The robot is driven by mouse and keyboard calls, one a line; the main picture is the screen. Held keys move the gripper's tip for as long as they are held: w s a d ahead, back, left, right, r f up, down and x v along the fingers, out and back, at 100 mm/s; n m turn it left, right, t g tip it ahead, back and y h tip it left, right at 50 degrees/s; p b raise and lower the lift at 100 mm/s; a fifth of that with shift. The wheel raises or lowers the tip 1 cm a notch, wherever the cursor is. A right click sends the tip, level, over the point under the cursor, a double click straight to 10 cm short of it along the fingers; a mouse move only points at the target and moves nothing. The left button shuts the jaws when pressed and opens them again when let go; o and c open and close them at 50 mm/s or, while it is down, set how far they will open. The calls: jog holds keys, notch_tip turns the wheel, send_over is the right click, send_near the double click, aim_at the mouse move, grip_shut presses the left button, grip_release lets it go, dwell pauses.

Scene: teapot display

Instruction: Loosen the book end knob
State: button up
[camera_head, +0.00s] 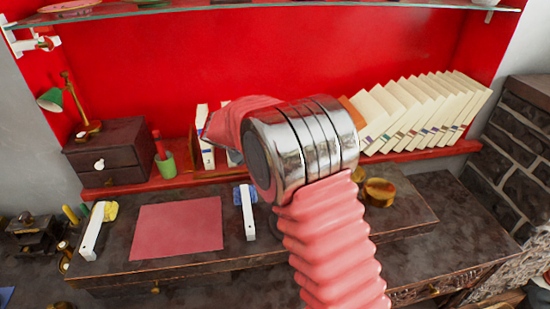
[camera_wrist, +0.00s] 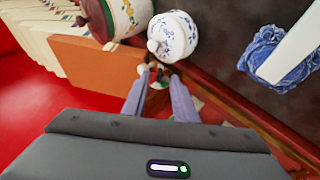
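An orange-brown block (camera_wrist: 97,64), which looks like the book end, stands against the row of pale books. It also shows partly behind my arm in the head view (camera_head: 353,112). I cannot clearly make out its knob. In the wrist view my gripper (camera_wrist: 160,68) has its two fingers apart, with small white and green shapes showing between or beyond them. The fingertips are just right of the block and near a blue-and-white lidded pot (camera_wrist: 176,38). Whether they touch anything is unclear.
The row of pale books (camera_head: 425,110) leans on the red shelf. A green lamp (camera_head: 52,99), a dark drawer box (camera_head: 108,148) and a green cup (camera_head: 166,165) stand at left. A glass shelf (camera_head: 260,9) hangs above. A pink mat (camera_head: 178,228) lies below.

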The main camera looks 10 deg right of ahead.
jog(key=v, duration=1)
jog(key=shift+a+r, duration=0.25)
jog(key=shift+r, duration=0.05)
jog(key=shift+s, duration=0.15)
jog(key=s+d+r+g+y, duration=0.1)
jog(key=s+d+r+y, duration=0.2)
jog(key=s, duration=0.5)
jog(key=s+d+r+y, duration=0.1)
jog(key=s+d+r, duration=0.2)
jog(key=s+d, duration=0.35)
jog(key=s+f+m+t+y, duration=0.1)
jog(key=s+f+y, duration=0.1)
jog(key=s, duration=1.9)
jog(key=shift+m+t+y, duration=0.3)
jog(key=shift+y, duration=0.5)
